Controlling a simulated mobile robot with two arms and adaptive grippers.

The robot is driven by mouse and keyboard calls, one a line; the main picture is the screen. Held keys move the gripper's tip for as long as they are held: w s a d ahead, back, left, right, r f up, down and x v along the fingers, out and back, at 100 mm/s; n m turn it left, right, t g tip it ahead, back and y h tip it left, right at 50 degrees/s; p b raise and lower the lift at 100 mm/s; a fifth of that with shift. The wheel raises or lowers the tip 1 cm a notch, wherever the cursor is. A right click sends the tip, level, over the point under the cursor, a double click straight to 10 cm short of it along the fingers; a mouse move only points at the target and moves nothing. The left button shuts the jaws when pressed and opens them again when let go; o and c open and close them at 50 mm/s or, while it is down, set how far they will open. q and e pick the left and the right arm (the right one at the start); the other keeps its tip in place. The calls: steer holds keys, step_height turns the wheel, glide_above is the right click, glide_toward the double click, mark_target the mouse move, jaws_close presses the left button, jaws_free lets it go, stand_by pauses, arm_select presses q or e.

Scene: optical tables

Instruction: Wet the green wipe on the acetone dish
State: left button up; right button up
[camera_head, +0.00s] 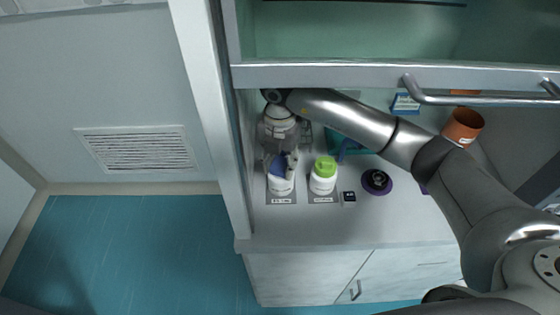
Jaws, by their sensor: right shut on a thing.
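My right gripper (281,157) points down over a white bottle with a blue top (281,183) at the left end of the bench. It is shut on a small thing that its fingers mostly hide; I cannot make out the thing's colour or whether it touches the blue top. Just right of it stands a white bottle with a green top (323,177), upright and apart from the gripper. Both bottles stand on grey labelled mats; the labels are too small to read, so I cannot tell which is the acetone dish. No green wipe can be clearly made out. My left gripper is out of view.
A small black box (348,198) and a purple round holder with a dark knob (377,181) stand to the right. A teal thing (347,147) is partly behind my arm. An orange-brown cup (463,127) is at the back right. The raised sash (330,76) crosses above my arm. The bench front (320,225) is clear.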

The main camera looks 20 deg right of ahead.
stand_by(0.3)
steer(key=shift+r+p, duration=2.25)
steer(key=shift+r, duration=1.25)
